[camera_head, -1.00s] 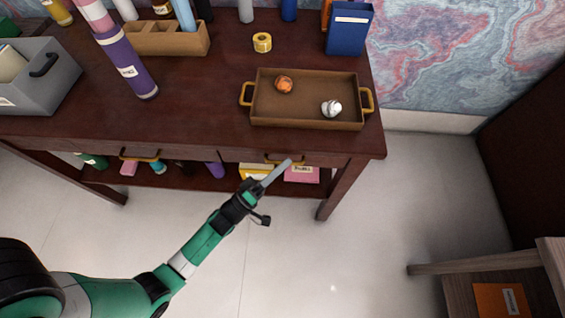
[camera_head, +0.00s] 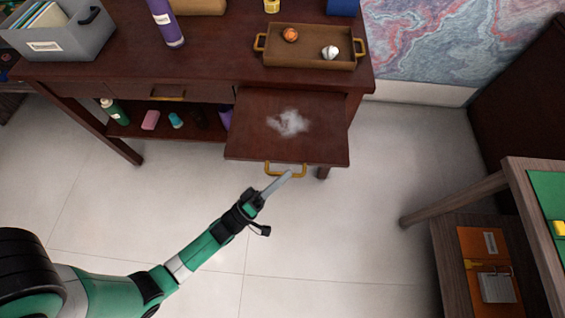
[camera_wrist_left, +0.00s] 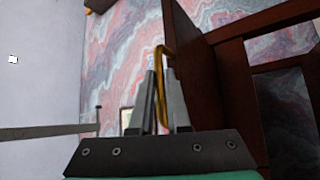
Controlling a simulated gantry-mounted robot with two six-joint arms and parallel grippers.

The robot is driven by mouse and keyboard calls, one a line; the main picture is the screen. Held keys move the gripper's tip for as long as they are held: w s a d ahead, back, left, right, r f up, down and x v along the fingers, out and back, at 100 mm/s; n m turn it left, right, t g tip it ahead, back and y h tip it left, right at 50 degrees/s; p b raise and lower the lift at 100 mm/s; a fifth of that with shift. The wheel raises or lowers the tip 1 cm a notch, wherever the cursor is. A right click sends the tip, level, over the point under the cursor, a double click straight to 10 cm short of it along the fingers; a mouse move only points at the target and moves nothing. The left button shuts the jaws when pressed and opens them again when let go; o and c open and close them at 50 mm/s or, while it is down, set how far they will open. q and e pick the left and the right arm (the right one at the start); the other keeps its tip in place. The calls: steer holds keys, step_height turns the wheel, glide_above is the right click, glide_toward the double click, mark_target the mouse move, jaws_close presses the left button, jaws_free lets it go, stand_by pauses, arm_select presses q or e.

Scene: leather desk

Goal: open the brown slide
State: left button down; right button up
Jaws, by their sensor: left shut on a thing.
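The brown slide (camera_head: 262,140), a flat board under the desk top, is pulled out well past the desk's front edge. A whitish patch (camera_head: 288,123) lies on its top. Its gold handle (camera_head: 285,170) is on the front edge. My left gripper (camera_head: 288,174) is at this handle, its fingers reaching it from below in the head view. In the left wrist view, the gripper (camera_wrist_left: 158,110) is shut on the gold handle (camera_wrist_left: 160,75), which stands between its two fingers. My right gripper is in neither view.
The dark desk (camera_head: 215,60) holds a brown tray (camera_head: 310,62) with two small balls, a grey file box (camera_head: 65,40) and a purple bottle (camera_head: 165,22). A closed drawer with a gold handle (camera_head: 167,96) is left of the slide. A side table (camera_head: 520,190) stands at right; the floor in front is clear.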

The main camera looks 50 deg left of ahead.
arm_select(q)
steer(key=shift+s+d, duration=0.3)
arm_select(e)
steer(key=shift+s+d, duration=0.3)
arm_select(q)
steer(key=c, duration=0.9)
jaws_free()
steer(key=v, duration=1.1)
steer(key=shift+s+p, duration=0.3)
steer(key=shift+p, duration=0.05)
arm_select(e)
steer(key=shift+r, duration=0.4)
